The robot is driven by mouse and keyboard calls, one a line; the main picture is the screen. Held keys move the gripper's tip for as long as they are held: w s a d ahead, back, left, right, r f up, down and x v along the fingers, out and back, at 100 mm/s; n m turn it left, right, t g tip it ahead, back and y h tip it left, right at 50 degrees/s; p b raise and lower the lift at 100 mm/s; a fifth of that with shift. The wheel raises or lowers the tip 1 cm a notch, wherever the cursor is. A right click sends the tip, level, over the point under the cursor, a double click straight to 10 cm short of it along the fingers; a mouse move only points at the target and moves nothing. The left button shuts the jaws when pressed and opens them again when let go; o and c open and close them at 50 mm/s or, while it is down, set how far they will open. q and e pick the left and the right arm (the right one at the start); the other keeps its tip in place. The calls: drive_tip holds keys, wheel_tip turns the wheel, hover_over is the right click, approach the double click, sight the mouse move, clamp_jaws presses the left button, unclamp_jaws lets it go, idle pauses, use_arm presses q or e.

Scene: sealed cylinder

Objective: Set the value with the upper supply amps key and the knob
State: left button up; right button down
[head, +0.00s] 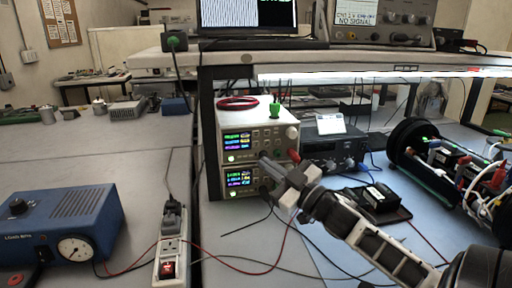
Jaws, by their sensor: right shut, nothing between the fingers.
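Two bench power supplies are stacked under the shelf. The upper supply (230,120) has a lit display (238,139) with green, blue and magenta digits, too small to read. Its pale round knob (292,132) is at the right of the front panel. Small keys lie between display and knob; I cannot make out their labels. The lower supply (226,191) is also lit. My right gripper (265,161) is shut and empty, in front of the right side of the stack near where the two supplies meet. It hides part of both panels. I cannot tell whether it touches. My left gripper is out of view.
A red cable coil (238,103) and a green clip (274,110) are on top of the upper supply. A power strip (171,258), a blue load box (65,232) and loose leads lie left and front. A black cylinder (420,160) lies at right.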

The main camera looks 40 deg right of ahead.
sight(256, 144)
use_arm(q)
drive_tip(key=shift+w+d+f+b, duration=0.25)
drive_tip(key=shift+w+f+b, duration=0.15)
drive_tip(key=shift+b, duration=0.8)
use_arm(e)
drive_tip(key=w+d, duration=0.3)
drive_tip(key=w, duration=0.3)
drive_tip(key=shift+w+d, duration=0.2)
drive_tip(key=shift+d, duration=0.05)
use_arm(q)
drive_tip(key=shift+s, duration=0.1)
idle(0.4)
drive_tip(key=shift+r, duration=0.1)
use_arm(e)
drive_tip(key=shift+w, duration=0.1)
drive_tip(key=shift+w+d, duration=0.2)
drive_tip(key=shift+w, duration=0.05)
